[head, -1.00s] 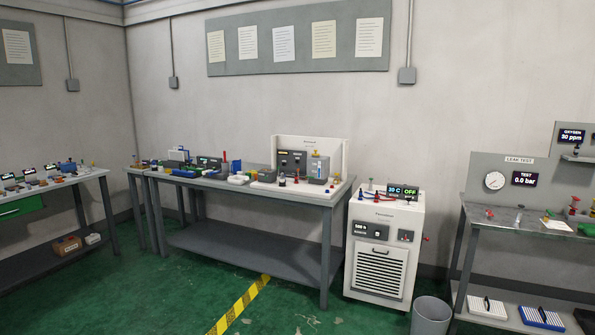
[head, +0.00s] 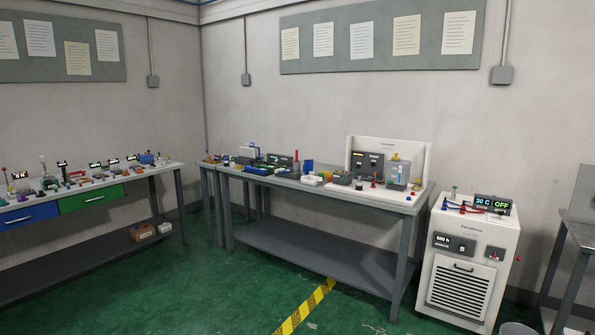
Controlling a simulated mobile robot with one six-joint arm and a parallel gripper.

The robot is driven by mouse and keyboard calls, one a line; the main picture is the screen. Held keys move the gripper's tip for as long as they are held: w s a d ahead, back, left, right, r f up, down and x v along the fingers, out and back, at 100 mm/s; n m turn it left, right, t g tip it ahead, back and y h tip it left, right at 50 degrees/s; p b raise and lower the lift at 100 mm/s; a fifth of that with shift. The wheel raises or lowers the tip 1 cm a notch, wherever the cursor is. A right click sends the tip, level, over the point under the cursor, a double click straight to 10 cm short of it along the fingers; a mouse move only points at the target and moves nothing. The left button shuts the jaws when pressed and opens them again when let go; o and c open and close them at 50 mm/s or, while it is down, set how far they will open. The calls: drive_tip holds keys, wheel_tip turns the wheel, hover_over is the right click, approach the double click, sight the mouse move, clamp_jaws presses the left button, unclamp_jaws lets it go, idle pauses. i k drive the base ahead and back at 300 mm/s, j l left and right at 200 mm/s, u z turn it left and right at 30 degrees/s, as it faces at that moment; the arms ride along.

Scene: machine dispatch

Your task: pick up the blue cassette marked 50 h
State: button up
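I cannot make out any cassette marked 50 h; the markings on the small objects are too small to read. A small blue upright object (head: 308,166) stands on the middle grey workbench (head: 350,198), and a flat blue object (head: 257,170) lies further left on it. Another blue object (head: 146,158) is on the left bench. I cannot tell whether any of these is the cassette. My gripper is not in view.
A white cabinet machine (head: 467,258) with an OFF display stands right of the middle workbench. The left bench (head: 140,173) has blue and green drawers. Part of another bench (head: 580,235) shows at the right edge. Green floor with a yellow-black stripe (head: 305,305) is open in front.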

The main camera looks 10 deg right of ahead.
sight(263, 171)
drive_tip(key=i, duration=3.6)
drive_tip(key=i+l+u, duration=0.1)
drive_tip(key=i, duration=0.5)
drive_tip(key=i+l, duration=0.15)
drive_tip(key=i, duration=0.45)
drive_tip(key=i+l, duration=0.1)
drive_tip(key=i, duration=0.55)
drive_tip(key=i+l+u, duration=0.1)
drive_tip(key=i, duration=0.5)
drive_tip(key=i+l, duration=0.15)
drive_tip(key=i, duration=0.45)
drive_tip(key=j+u, duration=0.05)
